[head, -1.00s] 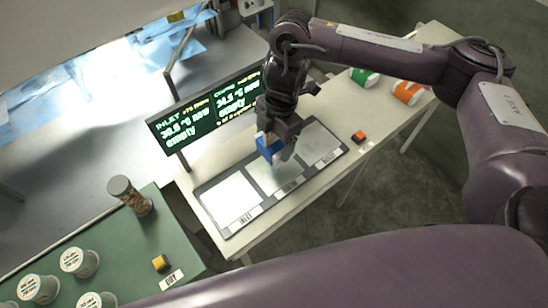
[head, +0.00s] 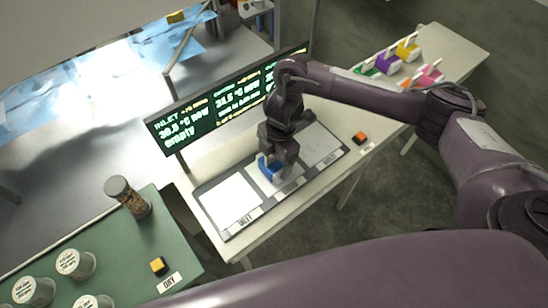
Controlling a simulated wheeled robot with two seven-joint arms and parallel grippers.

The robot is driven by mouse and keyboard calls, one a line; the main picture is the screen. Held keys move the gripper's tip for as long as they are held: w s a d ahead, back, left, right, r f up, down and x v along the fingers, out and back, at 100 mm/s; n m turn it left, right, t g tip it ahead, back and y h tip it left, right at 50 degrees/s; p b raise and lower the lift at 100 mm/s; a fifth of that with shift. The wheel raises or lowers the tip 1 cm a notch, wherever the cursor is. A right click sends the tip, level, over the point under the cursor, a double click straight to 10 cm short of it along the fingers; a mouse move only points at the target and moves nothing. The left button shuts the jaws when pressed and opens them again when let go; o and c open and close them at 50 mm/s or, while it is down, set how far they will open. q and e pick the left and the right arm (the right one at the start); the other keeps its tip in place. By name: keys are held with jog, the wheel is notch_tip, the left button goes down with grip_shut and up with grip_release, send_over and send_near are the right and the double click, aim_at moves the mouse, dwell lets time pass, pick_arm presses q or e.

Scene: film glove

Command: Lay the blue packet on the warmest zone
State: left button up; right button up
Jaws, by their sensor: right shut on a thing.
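My right gripper (head: 279,174) is shut on the blue packet (head: 267,170), low over the middle panel of a three-panel plate (head: 245,227). The fingers hide part of the packet, and I cannot tell whether it touches the panel. The left panel (head: 230,201), by a label reading INLET, is bare, and so is the right panel (head: 320,144). A dark display board (head: 200,125) stands behind the plate with columns of temperatures. The left column seems to read about 30.8 °C and the middle one about 34.5 °C; my arm partly covers the board. My left gripper is out of view.
An orange-and-black item (head: 360,138) lies right of the plate. Several coloured packets stand at the table's far right end, including a purple one (head: 387,63). A green table (head: 130,245) at lower left holds a jar (head: 128,197), white-lidded cups and a yellow block (head: 158,266).

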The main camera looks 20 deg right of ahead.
jog(key=o, duration=1)
jog(key=shift+f, duration=0.1)
jog(key=shift+c, duration=0.2)
jog(key=shift+r, duration=0.3)
jog(key=r, duration=0.4)
jog(key=d+r+p, duration=0.1)
jog(key=r, duration=0.6)
jog(key=shift+w+d+r+p, duration=0.3)
jog(key=shift+d+p, duration=0.05)
